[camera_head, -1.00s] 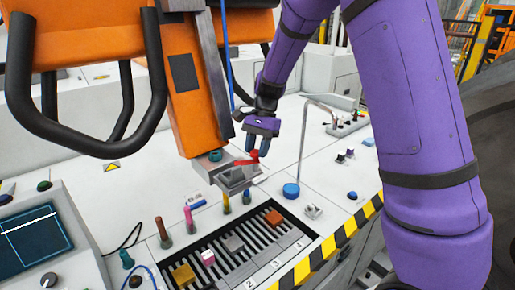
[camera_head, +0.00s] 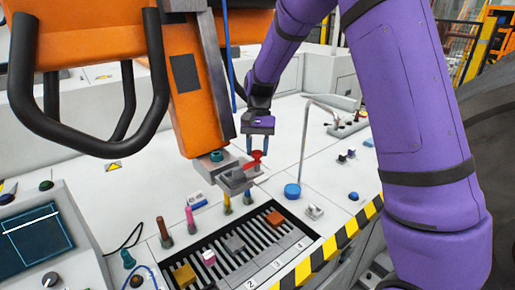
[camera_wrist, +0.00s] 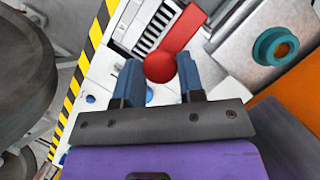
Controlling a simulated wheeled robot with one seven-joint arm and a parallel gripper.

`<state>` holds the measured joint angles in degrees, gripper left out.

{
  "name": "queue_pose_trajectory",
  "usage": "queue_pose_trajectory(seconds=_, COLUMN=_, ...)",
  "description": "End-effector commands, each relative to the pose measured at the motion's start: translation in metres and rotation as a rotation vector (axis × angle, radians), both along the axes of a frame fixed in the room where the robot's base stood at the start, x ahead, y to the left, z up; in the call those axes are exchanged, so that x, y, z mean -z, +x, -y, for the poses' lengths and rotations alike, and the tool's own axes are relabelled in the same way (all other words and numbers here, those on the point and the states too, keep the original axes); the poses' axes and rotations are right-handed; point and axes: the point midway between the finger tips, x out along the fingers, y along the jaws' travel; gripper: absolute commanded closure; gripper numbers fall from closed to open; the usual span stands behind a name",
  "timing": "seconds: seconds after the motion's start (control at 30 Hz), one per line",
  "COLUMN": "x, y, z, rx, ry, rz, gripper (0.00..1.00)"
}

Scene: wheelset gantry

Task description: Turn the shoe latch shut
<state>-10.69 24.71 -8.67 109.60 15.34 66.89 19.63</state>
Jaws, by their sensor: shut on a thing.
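The shoe (camera_head: 238,181) is a grey metal block at the lower end of the orange gantry arm. It also shows in the wrist view (camera_wrist: 238,45). The shoe latch (camera_head: 252,163) is a red lever with a round knob, on the shoe's top right side. In the wrist view the red bar (camera_wrist: 184,28) runs up and right from the knob. My gripper (camera_head: 259,150) is at the knob, reaching in from above and behind. In the wrist view my gripper (camera_wrist: 160,68) has one blue finger on each side of the knob, shut on it.
A teal ring (camera_head: 215,156) sits beside the shoe on the orange arm (camera_head: 190,100). Below is a slotted tray (camera_head: 235,262) with several small blocks. Colored pegs stand along its back edge. A thin bent pole (camera_head: 304,140) and a blue button (camera_head: 292,190) are to the right.

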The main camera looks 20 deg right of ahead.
Motion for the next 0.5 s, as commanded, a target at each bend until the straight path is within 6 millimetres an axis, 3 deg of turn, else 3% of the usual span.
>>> queue_pose_trajectory(seconds=0.27, x=0.0000, y=0.0000, z=-0.0002, rx=-0.001, ry=0.000, rz=0.000, gripper=0.88)
queue_pose_trajectory(seconds=0.3, x=0.0000, y=0.0000, z=-0.0003, rx=-0.001, ry=0.000, rz=0.000, gripper=0.58)
queue_pose_trajectory(seconds=0.4, x=0.0001, y=0.0000, z=-0.0002, rx=-0.001, ry=0.000, rz=0.000, gripper=0.39)
queue_pose_trajectory(seconds=0.5, x=0.0001, y=-0.0001, z=-0.0001, rx=0.000, ry=0.000, rz=0.000, gripper=0.39)
